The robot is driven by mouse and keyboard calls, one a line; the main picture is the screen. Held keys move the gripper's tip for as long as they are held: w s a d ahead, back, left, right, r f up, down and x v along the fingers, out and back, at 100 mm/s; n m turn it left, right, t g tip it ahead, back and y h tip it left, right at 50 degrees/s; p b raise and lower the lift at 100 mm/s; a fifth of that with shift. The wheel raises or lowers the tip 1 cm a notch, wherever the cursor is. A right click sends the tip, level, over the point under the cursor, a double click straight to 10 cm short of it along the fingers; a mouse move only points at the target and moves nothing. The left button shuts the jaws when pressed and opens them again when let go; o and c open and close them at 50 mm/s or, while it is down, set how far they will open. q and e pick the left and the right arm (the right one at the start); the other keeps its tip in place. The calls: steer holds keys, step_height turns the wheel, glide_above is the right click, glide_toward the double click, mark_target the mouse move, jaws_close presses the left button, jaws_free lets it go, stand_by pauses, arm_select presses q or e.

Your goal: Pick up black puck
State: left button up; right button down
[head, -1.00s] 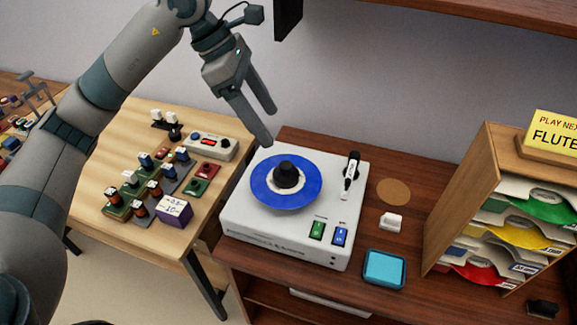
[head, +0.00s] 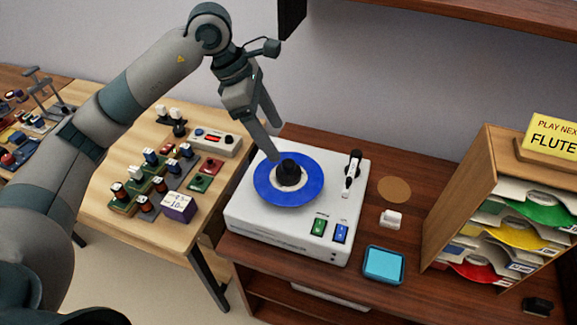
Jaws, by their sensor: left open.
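The black puck (head: 289,172) stands at the centre of a blue disc (head: 264,189) on the white player (head: 272,225). My left gripper (head: 277,142) is open and points down, just above and behind the puck. One fingertip ends close to the puck's upper left side; I cannot tell whether it touches. Nothing is between the fingers. My right gripper is not in view.
The player has a tonearm (head: 351,175) at its right. A blue tray (head: 384,264), a white block (head: 390,219) and a cork disc (head: 394,190) lie right of it. A wooden rack (head: 462,187) stands further right. A wooden table (head: 107,208) with several small parts is at the left.

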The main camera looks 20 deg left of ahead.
mark_target(287, 162)
arm_select(q)
steer(key=p+x, duration=0.2)
steer(key=x, duration=0.4)
steer(key=shift+d, duration=0.1)
steer(key=shift+f, duration=0.15)
steer(key=shift+w+d+f+p, duration=0.1)
steer(key=shift+w+f+p, duration=0.1)
steer(key=shift+f+p, duration=0.6)
steer(key=p+x, duration=0.1)
steer(key=x, duration=0.1)
steer(key=shift+w+f+p, duration=0.1)
steer(key=shift+f+p, duration=0.2)
steer(key=shift+f, duration=0.15)
steer(key=shift+w+f, duration=0.1)
steer(key=shift+f, duration=0.35)
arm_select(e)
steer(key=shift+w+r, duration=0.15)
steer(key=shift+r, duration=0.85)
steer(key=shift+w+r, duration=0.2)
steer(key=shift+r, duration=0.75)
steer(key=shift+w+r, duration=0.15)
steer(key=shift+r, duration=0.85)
arm_select(q)
steer(key=c, duration=1.3)
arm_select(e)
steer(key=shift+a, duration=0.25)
